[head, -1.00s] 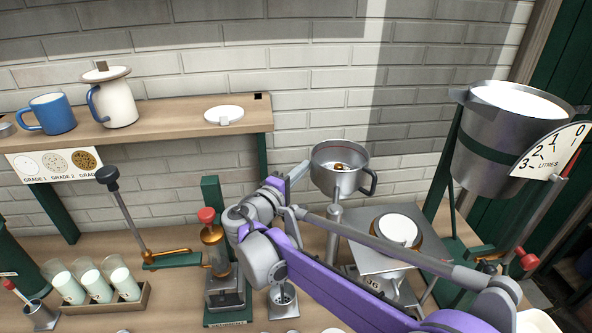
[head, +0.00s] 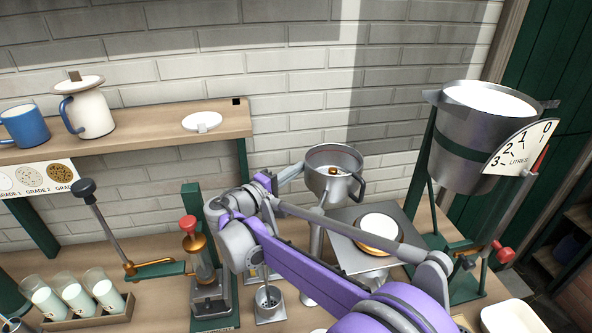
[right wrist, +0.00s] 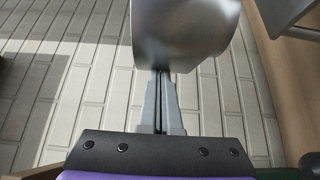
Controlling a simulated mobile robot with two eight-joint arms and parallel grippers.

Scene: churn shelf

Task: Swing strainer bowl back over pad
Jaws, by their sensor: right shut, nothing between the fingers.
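The metal strainer bowl (head: 319,187) has a dark side handle and brownish bits inside. It stands on a slim post (head: 315,238), up and left of the metal stand holding a round white pad (head: 380,225) with an orange-brown rim. My right gripper (head: 297,171) is shut and empty at the bowl's left side. In the right wrist view the shut fingers (right wrist: 160,75) reach the lower edge of the bowl's wall (right wrist: 188,35); whether they touch cannot be told. My forearm hides part of the stand and post base. My left gripper is not in view.
A wall shelf (head: 150,135) with mugs and a white disc is at upper left. A large litre-marked pail (head: 470,150) stands on the right. A lever press (head: 207,270) and glasses (head: 75,297) are at lower left.

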